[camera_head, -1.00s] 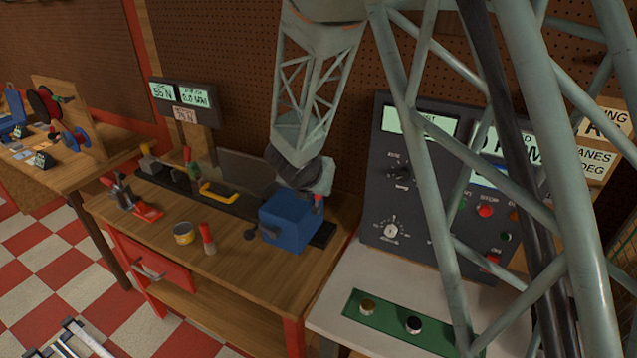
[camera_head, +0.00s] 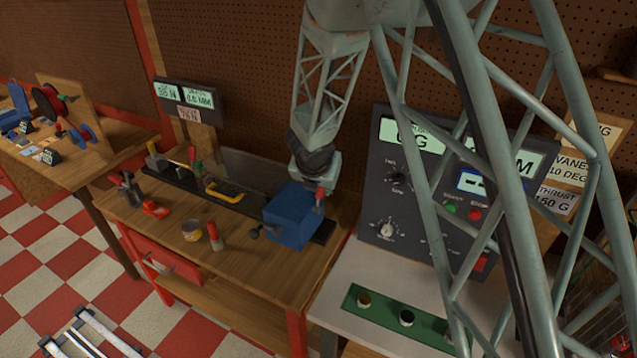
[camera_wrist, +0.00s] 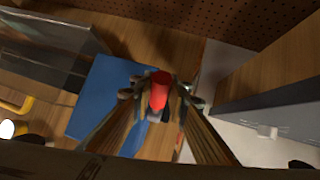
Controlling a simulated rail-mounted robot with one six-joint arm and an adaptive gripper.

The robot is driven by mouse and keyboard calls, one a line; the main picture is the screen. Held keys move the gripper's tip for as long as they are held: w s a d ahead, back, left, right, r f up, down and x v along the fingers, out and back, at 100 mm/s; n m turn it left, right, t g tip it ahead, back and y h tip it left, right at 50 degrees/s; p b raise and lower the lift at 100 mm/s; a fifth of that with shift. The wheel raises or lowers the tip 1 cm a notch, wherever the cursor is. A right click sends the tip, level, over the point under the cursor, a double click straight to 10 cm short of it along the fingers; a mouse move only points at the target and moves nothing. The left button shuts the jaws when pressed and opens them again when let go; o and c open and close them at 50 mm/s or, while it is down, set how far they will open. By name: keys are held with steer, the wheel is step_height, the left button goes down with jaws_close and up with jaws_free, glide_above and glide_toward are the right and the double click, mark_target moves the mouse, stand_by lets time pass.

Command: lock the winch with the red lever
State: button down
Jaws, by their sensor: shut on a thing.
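The winch is a blue box (camera_head: 291,218) at the right end of a black rail on the wooden bench. A red lever (camera_head: 320,193) stands at its right side; in the wrist view the red lever (camera_wrist: 159,90) sits between my fingers. My gripper (camera_head: 318,180) is at the winch's upper right. In the wrist view my gripper (camera_wrist: 160,92) is shut on the red lever, with a finger on each side. The lower part of the lever is hidden there.
A dark control panel (camera_head: 384,184) stands close on the right, above a white bench with a green strip (camera_head: 372,318). A yellow handle (camera_head: 224,192), a small can (camera_head: 191,230) and a red-handled tool (camera_head: 214,238) are to the left. Displays (camera_head: 185,96) stand behind.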

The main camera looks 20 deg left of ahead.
steer(key=shift+w+f+g+p, duration=0.2)
steer(key=shift+g+p, duration=0.2)
steer(key=shift+p, duration=1)
steer(key=c, duration=2.5)
jaws_free()
steer(key=shift+r, duration=0.2)
steer(key=v, duration=1.1)
steer(key=shift+s+r, duration=0.15)
steer(key=shift+r, duration=0.2)
steer(key=shift+d, duration=0.15)
